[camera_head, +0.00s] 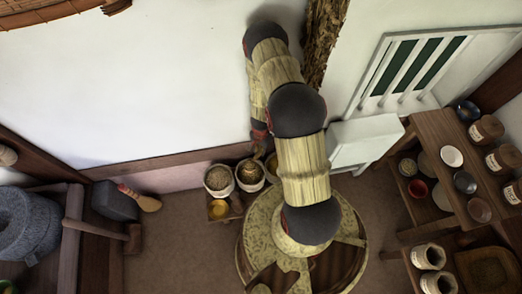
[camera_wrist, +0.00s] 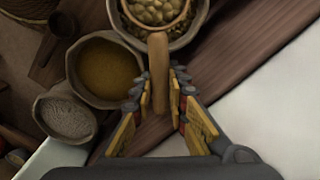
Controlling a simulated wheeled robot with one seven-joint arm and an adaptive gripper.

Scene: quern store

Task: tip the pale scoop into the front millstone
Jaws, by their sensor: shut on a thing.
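My gripper (camera_wrist: 162,105) is shut on the tan handle of a scoop (camera_wrist: 158,65), with a finger on each side of it. The scoop's bowl, at the top of the wrist view, holds yellowish lumps and is over or in a sack (camera_wrist: 195,30) of similar lumps; I cannot tell if it is clear of them. In the head view my gripper (camera_head: 259,148) is low over the sacks by the wall, and the scoop is hard to make out. A grey round millstone (camera_head: 25,222) stands at the left edge; I cannot tell whether it is the front one.
A sack of golden grain (camera_wrist: 105,68) and a sack of pale meal (camera_wrist: 66,118) stand close by. A red-handled wooden tool (camera_head: 140,198) and a mallet (camera_head: 105,230) lie toward the millstone. Shelves with jars and bowls (camera_head: 465,180) fill the right. A white box (camera_head: 362,138) stands by the wall.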

